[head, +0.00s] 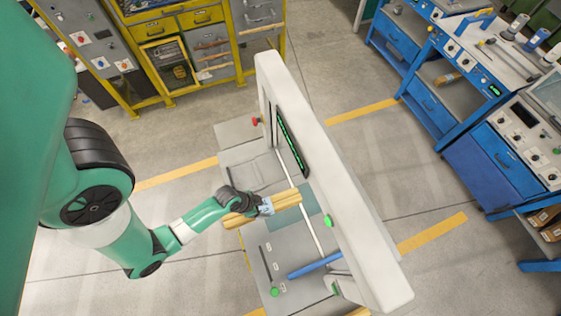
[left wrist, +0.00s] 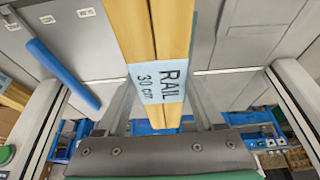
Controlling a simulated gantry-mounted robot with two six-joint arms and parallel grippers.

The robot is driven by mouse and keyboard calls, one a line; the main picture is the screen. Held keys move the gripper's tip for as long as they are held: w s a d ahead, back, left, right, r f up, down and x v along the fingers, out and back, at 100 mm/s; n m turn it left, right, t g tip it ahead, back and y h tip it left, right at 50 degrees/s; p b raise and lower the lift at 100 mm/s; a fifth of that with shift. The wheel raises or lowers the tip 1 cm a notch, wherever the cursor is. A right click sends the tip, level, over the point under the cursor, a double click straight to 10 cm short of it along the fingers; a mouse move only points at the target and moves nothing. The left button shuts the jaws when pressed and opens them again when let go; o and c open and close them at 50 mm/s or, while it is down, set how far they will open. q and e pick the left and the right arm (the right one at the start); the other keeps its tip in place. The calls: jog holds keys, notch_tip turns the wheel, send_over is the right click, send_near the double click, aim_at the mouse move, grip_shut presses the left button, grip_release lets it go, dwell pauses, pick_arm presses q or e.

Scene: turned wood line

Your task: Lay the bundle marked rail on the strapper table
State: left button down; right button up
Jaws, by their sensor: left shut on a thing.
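My left gripper (head: 262,206) is shut on the rail bundle (head: 288,199), a set of pale wooden sticks with a light blue band. In the left wrist view the band on the bundle (left wrist: 157,84) reads "RAIL 30 cm", and the sticks run between the fingers. The bundle is over the grey strapper table (head: 262,250), beside a teal patch (head: 290,234) on its top. I cannot tell for certain whether the bundle touches the table. My right gripper is not in view.
A tall white strapper frame (head: 335,190) arches over the table, close to the bundle. A blue bar (head: 315,265) lies on the table's near part. More wood (head: 358,312) shows at the bottom edge. Yellow cabinets (head: 205,50) and blue benches (head: 500,150) stand farther off.

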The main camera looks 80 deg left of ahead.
pick_arm(q)
jog(key=w+f+b, duration=0.1)
jog(key=w+f, duration=0.2)
jog(key=w+a+f+b, duration=0.1)
jog(key=w+f, duration=0.2)
jog(key=shift+w+a+f, duration=0.15)
jog(key=shift+w, duration=0.25)
jog(key=shift+w+f, duration=0.15)
jog(key=shift+f, duration=0.1)
notch_tip(320, 180, down, 3)
jog(key=shift+w+f+b, duration=0.1)
jog(key=shift+f+b, duration=0.05)
jog(key=shift+b, duration=0.75)
jog(key=shift+f, duration=0.15)
grip_release()
